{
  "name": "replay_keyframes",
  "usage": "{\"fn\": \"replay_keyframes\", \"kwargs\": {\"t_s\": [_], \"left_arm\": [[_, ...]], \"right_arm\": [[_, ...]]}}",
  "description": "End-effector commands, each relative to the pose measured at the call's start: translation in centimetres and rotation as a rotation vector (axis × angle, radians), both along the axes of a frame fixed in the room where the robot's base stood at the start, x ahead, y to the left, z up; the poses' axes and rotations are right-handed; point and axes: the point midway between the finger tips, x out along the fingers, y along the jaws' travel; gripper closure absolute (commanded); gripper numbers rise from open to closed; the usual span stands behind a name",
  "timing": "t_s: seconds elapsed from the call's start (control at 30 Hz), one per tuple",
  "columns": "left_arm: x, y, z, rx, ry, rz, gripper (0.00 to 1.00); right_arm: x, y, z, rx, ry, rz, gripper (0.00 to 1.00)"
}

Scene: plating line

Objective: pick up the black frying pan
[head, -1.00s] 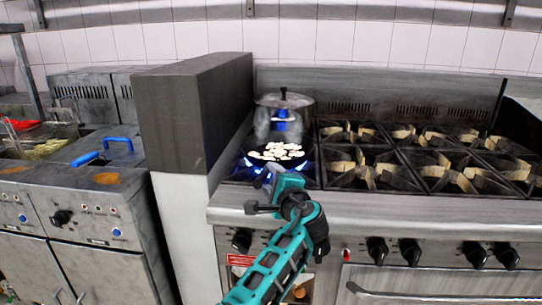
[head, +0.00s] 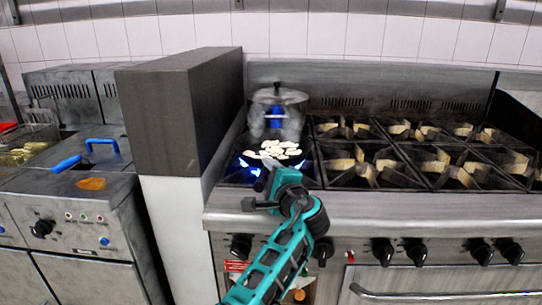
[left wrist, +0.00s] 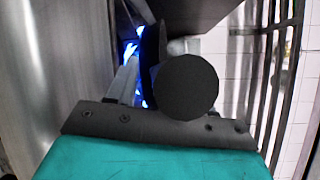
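The black frying pan (head: 296,161) sits on the front left burner with pale sliced food in it. Blue flames show at its left edge. My left gripper (head: 266,180) is just in front of the pan, over the stove's front edge, and hides the handle in the head view. In the left wrist view, a round dark end, apparently of the pan's handle (left wrist: 185,87), is directly ahead of the gripper. One grey finger (left wrist: 124,78) shows to its left. The other finger cannot be made out, so the grip is unclear. My right gripper is in neither view.
A steaming lidded pot (head: 281,97) stands behind the pan. A tall dark-topped partition (head: 175,115) rises close to the left of the pan. Empty burners (head: 370,165) lie to the right. A fryer with blue handles (head: 85,155) is at the far left.

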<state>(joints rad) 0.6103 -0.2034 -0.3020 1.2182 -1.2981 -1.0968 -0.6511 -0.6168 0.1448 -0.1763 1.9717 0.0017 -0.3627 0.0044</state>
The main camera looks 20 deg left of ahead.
Motion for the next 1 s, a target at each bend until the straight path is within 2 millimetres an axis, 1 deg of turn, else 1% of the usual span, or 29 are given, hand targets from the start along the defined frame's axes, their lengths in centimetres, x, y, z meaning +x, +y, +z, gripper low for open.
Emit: {"fn": "replay_keyframes", "kwargs": {"t_s": [0.03, 0.07, 0.5, 0.53, 1.0], "left_arm": [[0.0, -0.01, -0.01, 0.0, 0.0, 0.0, 0.53], [0.0, 0.0, -0.01, 0.0, 0.0, 0.0, 0.56], [0.01, 0.04, -0.01, 0.0, 0.0, 0.0, 0.98], [0.01, 0.04, -0.01, 0.0, 0.0, 0.0, 1.0], [0.02, 0.06, 0.02, 0.0, 0.0, 0.001, 1.0]], "right_arm": [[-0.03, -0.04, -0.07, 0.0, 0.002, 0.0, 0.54], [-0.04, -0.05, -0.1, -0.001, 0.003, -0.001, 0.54], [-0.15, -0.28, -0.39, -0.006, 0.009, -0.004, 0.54], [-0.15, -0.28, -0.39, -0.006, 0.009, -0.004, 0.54], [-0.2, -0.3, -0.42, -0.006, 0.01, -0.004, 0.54]]}}
